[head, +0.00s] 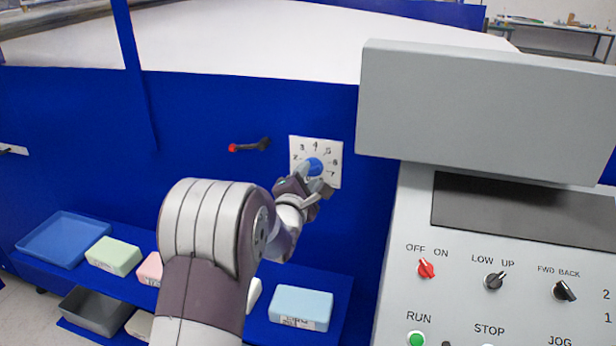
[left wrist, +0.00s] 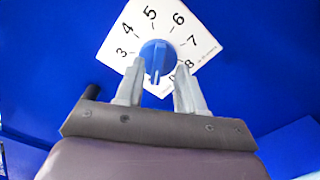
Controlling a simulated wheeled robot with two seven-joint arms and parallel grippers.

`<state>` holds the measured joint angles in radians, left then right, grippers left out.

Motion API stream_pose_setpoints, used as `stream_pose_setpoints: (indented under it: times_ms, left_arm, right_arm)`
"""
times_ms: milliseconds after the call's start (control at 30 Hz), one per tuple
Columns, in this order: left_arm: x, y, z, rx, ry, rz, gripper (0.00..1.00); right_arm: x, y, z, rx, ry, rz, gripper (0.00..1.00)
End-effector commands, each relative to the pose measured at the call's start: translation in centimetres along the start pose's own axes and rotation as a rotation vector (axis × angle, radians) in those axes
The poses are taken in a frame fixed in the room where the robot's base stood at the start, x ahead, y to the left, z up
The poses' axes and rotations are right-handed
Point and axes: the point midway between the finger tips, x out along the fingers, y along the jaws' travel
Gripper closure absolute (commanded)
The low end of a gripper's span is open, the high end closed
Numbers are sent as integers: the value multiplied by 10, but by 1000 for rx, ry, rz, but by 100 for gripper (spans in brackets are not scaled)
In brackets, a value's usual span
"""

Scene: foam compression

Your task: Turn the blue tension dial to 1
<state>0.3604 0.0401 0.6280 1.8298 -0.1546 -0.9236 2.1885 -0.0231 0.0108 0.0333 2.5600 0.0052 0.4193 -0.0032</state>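The blue tension dial (head: 313,167) sits in the middle of a white numbered plate (head: 331,151) on the blue machine front. My left gripper (head: 317,184) is right at the dial in the head view. In the left wrist view, the two grey fingers of my left gripper (left wrist: 158,82) are apart, with the blue dial (left wrist: 157,56) showing between and just beyond their tips. I cannot tell whether they touch it. The plate (left wrist: 138,73) shows numbers 3 to 8; the lower numbers are hidden or unreadable. My right gripper is not in view.
A dark lever with a red end (head: 250,145) sticks out left of the plate. A grey control panel (head: 400,230) with switches stands close on the right. A shelf below holds a blue tray (head: 62,240), a green block (head: 113,256) and a light blue block (head: 301,307).

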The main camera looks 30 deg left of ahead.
Motion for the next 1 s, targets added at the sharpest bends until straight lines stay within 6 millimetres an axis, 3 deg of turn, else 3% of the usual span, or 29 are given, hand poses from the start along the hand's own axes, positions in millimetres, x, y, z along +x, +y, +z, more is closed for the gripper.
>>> stream_pose_setpoints:
  times_ms: [367,467,733,1000]
  left_arm:
    - [-9,2,1,1,-4,6,63]
    - [-28,1,0,1,-5,8,63]
    - [-102,1,-1,1,-3,8,63]
    - [-128,2,0,0,-2,4,63]
  right_arm:
    - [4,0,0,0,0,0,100]
    - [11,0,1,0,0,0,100]
    - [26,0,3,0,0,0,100]
    - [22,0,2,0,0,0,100]
